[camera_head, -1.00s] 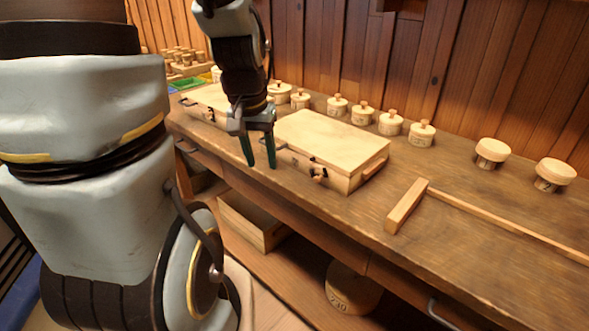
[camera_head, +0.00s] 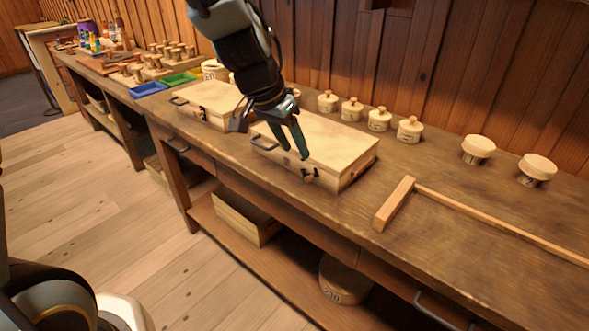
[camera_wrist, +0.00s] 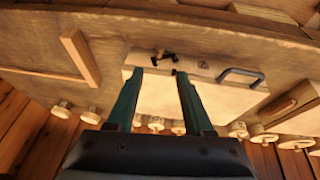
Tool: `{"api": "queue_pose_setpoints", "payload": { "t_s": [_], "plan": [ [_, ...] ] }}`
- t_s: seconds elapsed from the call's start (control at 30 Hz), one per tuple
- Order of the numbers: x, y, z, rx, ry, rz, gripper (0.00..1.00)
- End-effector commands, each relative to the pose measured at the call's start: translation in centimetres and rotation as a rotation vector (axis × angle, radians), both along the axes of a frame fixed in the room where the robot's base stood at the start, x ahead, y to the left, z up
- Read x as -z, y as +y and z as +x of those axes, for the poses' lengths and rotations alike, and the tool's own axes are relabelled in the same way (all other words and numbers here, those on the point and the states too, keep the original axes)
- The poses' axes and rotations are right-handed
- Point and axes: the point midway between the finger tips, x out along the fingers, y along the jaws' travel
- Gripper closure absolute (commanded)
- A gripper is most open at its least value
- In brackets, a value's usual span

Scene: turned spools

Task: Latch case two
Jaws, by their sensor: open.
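Two closed wooden cases stand on the bench: a left case (camera_head: 212,95) and a larger-looking right case (camera_head: 335,145). I cannot read which is case two. The right case has a dark handle (camera_head: 263,143) and a latch (camera_head: 308,175) on its front. My gripper (camera_head: 294,153) is open and empty, with green fingers pointing down in front of the right case. In the wrist view the right case (camera_wrist: 205,98) lies beyond the fingers (camera_wrist: 160,73), with its latch (camera_wrist: 164,55) near the fingertips. I cannot tell whether that latch is fastened.
A wooden T-shaped piece (camera_head: 398,203) lies right of the right case. Several lidded round pots (camera_head: 379,119) line the back by the wall. Blue (camera_head: 148,89) and green (camera_head: 178,79) trays are at the far left.

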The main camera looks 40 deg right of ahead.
Motion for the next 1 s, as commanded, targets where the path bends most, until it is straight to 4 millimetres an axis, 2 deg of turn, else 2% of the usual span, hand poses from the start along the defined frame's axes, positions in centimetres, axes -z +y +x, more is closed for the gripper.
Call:
{"api": "queue_pose_setpoints", "payload": {
  "t_s": [0.3,0.5,0.7,1.0],
  "plan": [
    [4.9,-2.0,-0.1,0.0,0.005,0.005,0.48],
    [7.4,-3.0,0.0,-0.002,0.003,0.004,0.48],
    [8.6,-3.6,0.0,-0.003,0.002,0.002,0.48],
    [8.8,-3.6,0.0,-0.003,0.001,0.001,0.48]
  ]
}}
